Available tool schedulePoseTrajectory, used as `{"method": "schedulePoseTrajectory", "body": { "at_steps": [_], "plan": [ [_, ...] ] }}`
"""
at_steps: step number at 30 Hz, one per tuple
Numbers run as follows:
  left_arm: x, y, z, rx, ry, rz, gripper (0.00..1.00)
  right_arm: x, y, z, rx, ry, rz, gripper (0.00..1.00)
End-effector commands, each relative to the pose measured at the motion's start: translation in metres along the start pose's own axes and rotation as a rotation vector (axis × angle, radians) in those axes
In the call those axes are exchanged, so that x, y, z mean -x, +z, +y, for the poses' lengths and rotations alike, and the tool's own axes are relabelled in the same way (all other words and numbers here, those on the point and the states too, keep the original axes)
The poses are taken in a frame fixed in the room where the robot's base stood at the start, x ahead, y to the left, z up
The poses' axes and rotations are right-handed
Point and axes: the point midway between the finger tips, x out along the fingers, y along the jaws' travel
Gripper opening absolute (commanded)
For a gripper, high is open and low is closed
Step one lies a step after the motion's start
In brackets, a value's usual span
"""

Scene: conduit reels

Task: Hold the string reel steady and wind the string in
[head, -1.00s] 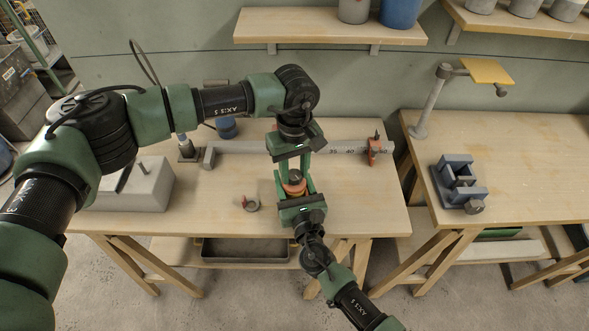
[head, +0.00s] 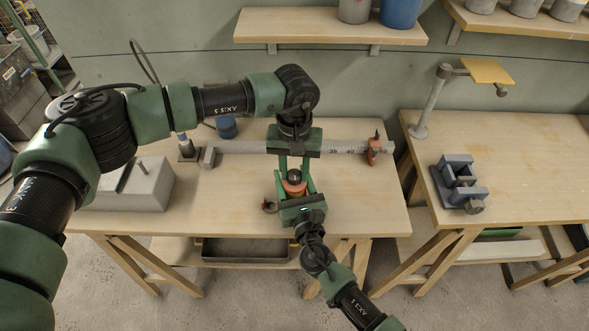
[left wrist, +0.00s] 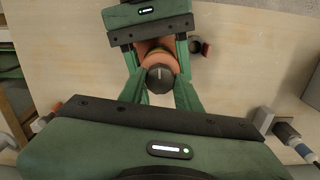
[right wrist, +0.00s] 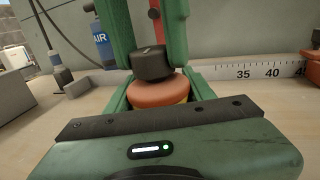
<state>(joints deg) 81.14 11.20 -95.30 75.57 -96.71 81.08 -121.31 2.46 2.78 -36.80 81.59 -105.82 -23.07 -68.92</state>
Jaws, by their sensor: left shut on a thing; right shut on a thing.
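The string reel (head: 293,190) is a squat orange spool with a dark round knob (head: 294,175) on top, standing on the bench. The reel also shows in the right wrist view (right wrist: 158,93) and the left wrist view (left wrist: 150,47). My right gripper (head: 296,191) is shut around the reel's orange body from the front. My left gripper (head: 294,174) comes down from above, shut on the knob. A bit of yellow string (right wrist: 186,97) shows at the reel's side. A small dark round piece with a red part (head: 270,207) lies close left of the reel.
A long grey ruler bar (head: 240,147) lies behind the reel, with a red clamp (head: 374,149) at its right. A grey block (head: 135,187) is at left, a blue-grey fixture (head: 459,184) on the right bench. The bench's front right is clear.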

Motion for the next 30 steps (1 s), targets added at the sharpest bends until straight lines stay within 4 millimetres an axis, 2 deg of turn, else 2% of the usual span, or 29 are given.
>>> {"method": "schedulePoseTrajectory", "body": {
  "at_steps": [9,10,12,23,26,30],
  "plan": [
    [0.001,-0.003,-0.002,0.003,-0.003,0.008,0.00,0.001,-0.002,0.000,0.000,0.001,0.003,0.04],
    [0.001,-0.003,-0.002,0.003,-0.003,0.008,0.39,0.001,-0.002,0.000,0.000,0.001,0.003,0.04],
    [0.001,-0.003,-0.002,0.002,-0.003,0.007,0.56,0.001,-0.002,0.000,0.000,0.001,0.003,0.04],
    [0.003,-0.001,-0.001,0.001,-0.001,0.003,0.56,0.001,-0.002,0.000,0.000,0.001,0.003,0.04],
    [0.014,-0.001,-0.001,0.001,-0.001,0.003,0.56,0.001,-0.002,0.000,0.000,0.001,0.003,0.04],
    [0.041,-0.002,0.000,0.000,0.000,0.006,0.56,0.001,-0.002,0.000,0.000,0.001,0.003,0.04]
  ]
}}
